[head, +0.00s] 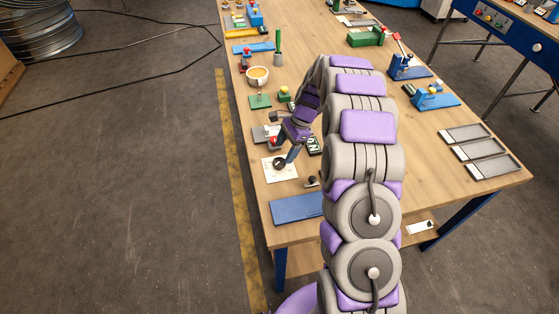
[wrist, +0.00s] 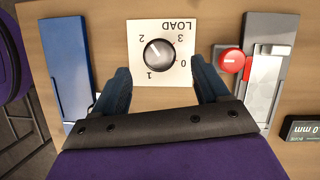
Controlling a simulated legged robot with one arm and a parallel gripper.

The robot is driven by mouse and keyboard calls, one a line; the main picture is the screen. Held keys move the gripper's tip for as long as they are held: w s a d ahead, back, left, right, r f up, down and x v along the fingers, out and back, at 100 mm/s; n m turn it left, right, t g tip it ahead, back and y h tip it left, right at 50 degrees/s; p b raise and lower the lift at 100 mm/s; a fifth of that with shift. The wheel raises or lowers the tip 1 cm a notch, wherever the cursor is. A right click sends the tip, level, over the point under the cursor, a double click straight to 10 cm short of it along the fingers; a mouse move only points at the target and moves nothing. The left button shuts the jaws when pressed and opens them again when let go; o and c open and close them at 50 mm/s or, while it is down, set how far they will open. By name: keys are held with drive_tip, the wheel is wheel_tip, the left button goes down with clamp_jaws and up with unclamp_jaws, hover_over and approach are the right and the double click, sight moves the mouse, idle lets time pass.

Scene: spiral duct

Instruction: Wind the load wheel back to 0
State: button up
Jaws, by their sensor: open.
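The load wheel (wrist: 160,54) is a dark round knob with a pale pointer line on a white square plate (wrist: 143,29) marked LOAD and 0 to 3. The plate appears upside down in the wrist view. The pointer seems to aim up-left, towards the 2. My gripper (wrist: 160,66) is open, with its dark blue fingers apart on either side of the wheel's near side. No contact with the wheel is visible. In the head view, my gripper (head: 287,158) hangs over the white plate (head: 284,174), partly covering the wheel (head: 279,163).
A blue plate (wrist: 65,65) lies left of the dial plate. A grey fixture (wrist: 268,60) with a red knob (wrist: 232,61) stands close on the right, beside a dark display (wrist: 304,129) in mm. In the head view, a cup (head: 257,76) and several fixtures stand farther along the wooden bench (head: 432,185).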

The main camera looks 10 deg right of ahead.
sight(280, 161)
drive_tip(key=f, duration=0.4)
drive_tip(key=shift+s+a+b, duration=0.1)
drive_tip(key=shift+a+b, duration=0.1)
drive_tip(key=shift+b, duration=0.15)
drive_tip(key=shift+a+f, duration=0.4)
drive_tip(key=shift+a, duration=0.45)
drive_tip(key=shift+c, duration=0.2)
drive_tip(key=shift+d, duration=0.45)
drive_tip(key=c, duration=0.5)
drive_tip(key=shift+a, duration=0.1)
drive_tip(key=c, duration=0.5)
